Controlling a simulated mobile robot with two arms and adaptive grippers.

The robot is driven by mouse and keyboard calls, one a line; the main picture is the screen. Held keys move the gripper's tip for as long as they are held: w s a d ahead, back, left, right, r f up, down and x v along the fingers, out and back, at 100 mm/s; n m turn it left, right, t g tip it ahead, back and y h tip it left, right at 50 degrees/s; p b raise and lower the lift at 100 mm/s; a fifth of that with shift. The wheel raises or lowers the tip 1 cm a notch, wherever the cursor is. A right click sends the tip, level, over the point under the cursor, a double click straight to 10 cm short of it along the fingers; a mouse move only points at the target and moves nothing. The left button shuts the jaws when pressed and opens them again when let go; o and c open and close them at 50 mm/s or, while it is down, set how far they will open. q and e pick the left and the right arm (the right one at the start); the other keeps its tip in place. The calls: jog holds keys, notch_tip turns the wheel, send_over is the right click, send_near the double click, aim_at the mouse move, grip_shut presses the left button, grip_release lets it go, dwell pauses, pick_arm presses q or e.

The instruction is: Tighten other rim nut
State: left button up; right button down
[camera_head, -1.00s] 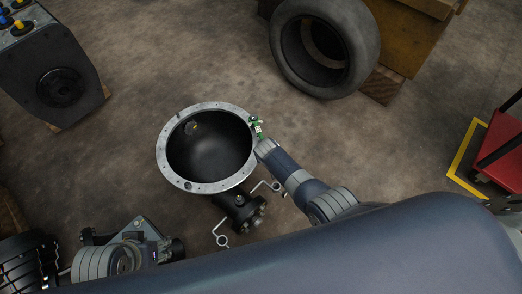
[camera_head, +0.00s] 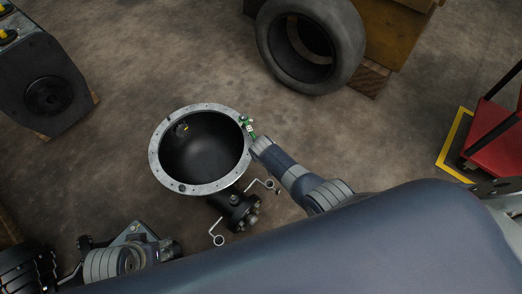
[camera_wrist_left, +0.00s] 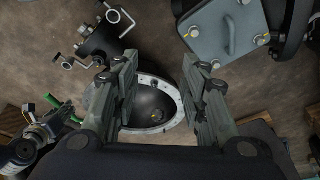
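A round black housing with a pale bolted rim (camera_head: 157,168) stands open side up on the floor in the head view. It also shows between my left fingers in the left wrist view (camera_wrist_left: 176,92). Small nuts or holes line the rim, too small to tell apart. A small yellowish spot (camera_head: 184,128) shows on the inner wall. My right gripper (camera_head: 249,128), with green parts, is at the rim's right side. Whether it touches a nut or holds something is unclear. My left gripper (camera_wrist_left: 165,90) is open and empty, its fingers spread before the housing.
A black pipe fitting with bolts and wire-like handles (camera_head: 233,207) sits at the housing's lower right. A tire (camera_head: 345,40) leans against a wooden crate (camera_head: 392,30) at the back. A dark machine block (camera_head: 45,85) stands left, a red cart (camera_head: 497,140) right.

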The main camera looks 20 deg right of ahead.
jog(key=shift+s+d+r+p, duration=0.1)
jog(key=shift+s+r+p, duration=0.25)
jog(key=shift+p, duration=0.3)
pick_arm(q)
notch_tip(320, 180, down, 8)
jog(key=shift+w+d+g+p, duration=0.15)
jog(key=shift+w+g+p, duration=0.15)
jog(key=shift+p, duration=0.15)
pick_arm(e)
jog(key=shift+r, duration=0.5)
dwell(0.4)
jog(key=shift+r, duration=0.15)
dwell(0.3)
jog(key=shift+r+p, duration=0.25)
jog(key=shift+p, duration=0.2)
jog(key=shift+r+p, duration=0.45)
jog(key=shift+r, duration=0.35)
jog(key=shift+w+r+p, duration=0.1)
jog(key=shift+r+p, duration=0.45)
jog(key=shift+r, duration=0.05)
pick_arm(q)
jog(key=s+f, duration=0.5)
jog(key=f, duration=0.6)
jog(key=shift+a+f+g+p, duration=0.3)
jog(key=shift+p, duration=0.1)
pick_arm(e)
jog(key=shift+w+r, duration=0.2)
jog(key=shift+r, duration=0.4)
